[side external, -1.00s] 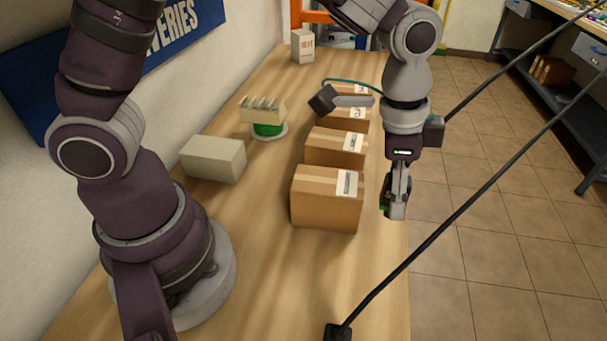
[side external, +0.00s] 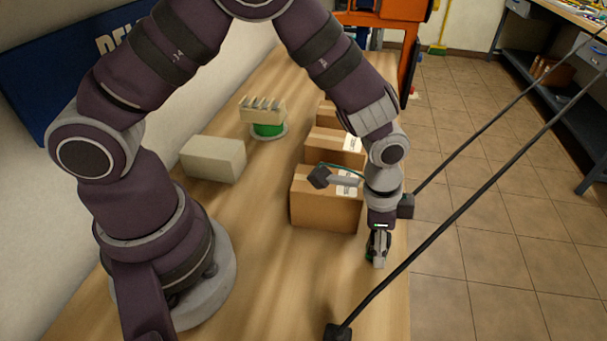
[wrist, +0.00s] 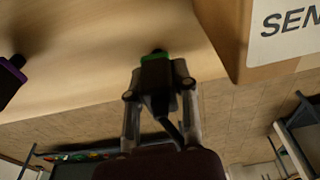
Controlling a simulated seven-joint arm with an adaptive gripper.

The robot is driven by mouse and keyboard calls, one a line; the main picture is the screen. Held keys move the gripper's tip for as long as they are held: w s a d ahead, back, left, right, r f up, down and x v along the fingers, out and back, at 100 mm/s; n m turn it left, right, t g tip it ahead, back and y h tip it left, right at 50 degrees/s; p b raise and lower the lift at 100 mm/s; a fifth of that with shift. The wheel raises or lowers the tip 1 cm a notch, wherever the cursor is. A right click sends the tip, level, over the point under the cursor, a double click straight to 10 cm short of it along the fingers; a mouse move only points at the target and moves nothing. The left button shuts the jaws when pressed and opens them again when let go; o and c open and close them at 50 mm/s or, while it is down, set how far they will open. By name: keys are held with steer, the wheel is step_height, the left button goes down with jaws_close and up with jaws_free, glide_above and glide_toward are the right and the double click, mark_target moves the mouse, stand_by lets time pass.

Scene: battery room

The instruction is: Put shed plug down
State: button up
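My gripper (side external: 378,250) is low over the right edge of the wooden table, just in front of the nearest cardboard box. In the wrist view my gripper (wrist: 158,88) is shut on a black plug with a green band (wrist: 156,68). Only a bit of green shows at the gripper in the side view. A black cable (side external: 490,130) runs from near my gripper to the upper right. A second black plug, with a purple band (wrist: 12,72), lies at the left of the wrist view. The side view shows a black plug (side external: 338,332) on the table at the bottom, with its own cable.
Cardboard boxes (side external: 312,208) stand in a row behind my gripper. A grey-beige block (side external: 213,160) and a green-based holder with a slotted cream top (side external: 263,115) are farther left. The wooden table (side external: 290,290) is clear in front of the boxes. Tiled floor lies right.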

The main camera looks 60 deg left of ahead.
steer(key=o, duration=0.4)
step_height(320, 180, up, 12)
steer(key=s+a, duration=0.1)
steer(key=a, duration=0.1)
steer(key=s+a+r+n+t, duration=0.1)
steer(key=s+a+r+n, duration=0.1)
steer(key=s+a+n, duration=0.1)
steer(key=s+a+r+n+t, duration=0.2)
steer(key=s+a+r+n, duration=0.1)
steer(key=a, duration=0.1)
steer(key=s+a+r+n+t+y, duration=0.1)
steer(key=s+a+r+n, duration=0.1)
steer(key=a+n, duration=0.1)
steer(key=shift+s+a+r, duration=0.3)
steer(key=shift+s+a, duration=0.1)
steer(key=shift+a, duration=0.35)
